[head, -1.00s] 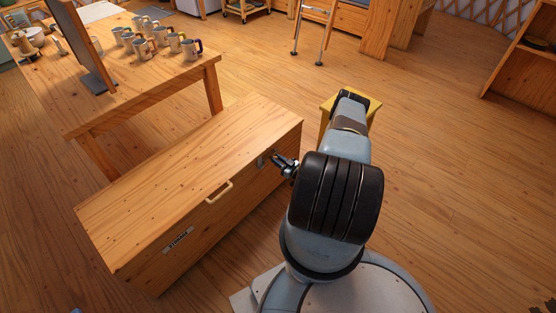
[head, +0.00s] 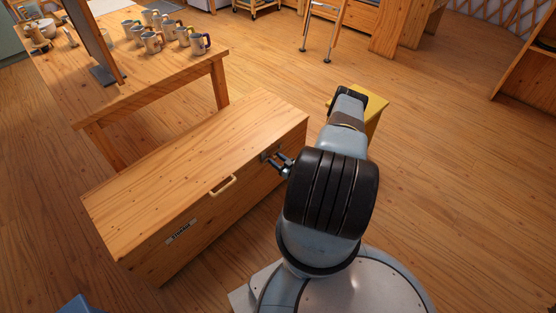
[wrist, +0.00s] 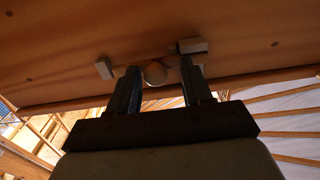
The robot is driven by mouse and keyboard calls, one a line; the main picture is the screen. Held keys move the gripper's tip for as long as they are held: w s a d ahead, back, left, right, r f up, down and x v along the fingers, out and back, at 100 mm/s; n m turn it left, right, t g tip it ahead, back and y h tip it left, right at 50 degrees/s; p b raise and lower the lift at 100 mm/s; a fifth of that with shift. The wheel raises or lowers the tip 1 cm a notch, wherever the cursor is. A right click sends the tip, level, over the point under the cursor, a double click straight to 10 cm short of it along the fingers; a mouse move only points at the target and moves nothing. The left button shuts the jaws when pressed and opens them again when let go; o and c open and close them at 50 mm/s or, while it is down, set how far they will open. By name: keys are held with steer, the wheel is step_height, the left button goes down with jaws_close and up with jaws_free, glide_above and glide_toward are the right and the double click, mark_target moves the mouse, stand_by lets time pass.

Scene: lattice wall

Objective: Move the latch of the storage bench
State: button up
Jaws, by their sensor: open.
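The storage bench (head: 200,180) is a long wooden chest with a closed lid, a pale handle and a label on its front. Its latch (head: 268,154) is at the right end of the front, partly hidden by my gripper (head: 280,163). In the wrist view the latch shows as a round knob (wrist: 155,73) with small metal blocks on either side, against the wood. My gripper (wrist: 158,78) is open, one finger on each side of the knob. Whether a finger touches the knob I cannot tell.
A wooden table (head: 150,75) with several mugs (head: 170,35) stands behind the bench. A yellow stool (head: 374,112) is beyond my arm. A blue object (head: 78,304) shows at the bottom left. Open floor lies to the right.

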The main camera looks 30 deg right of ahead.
steer(key=v, duration=1.3)
steer(key=shift+s, duration=0.35)
steer(key=shift+d, duration=0.15)
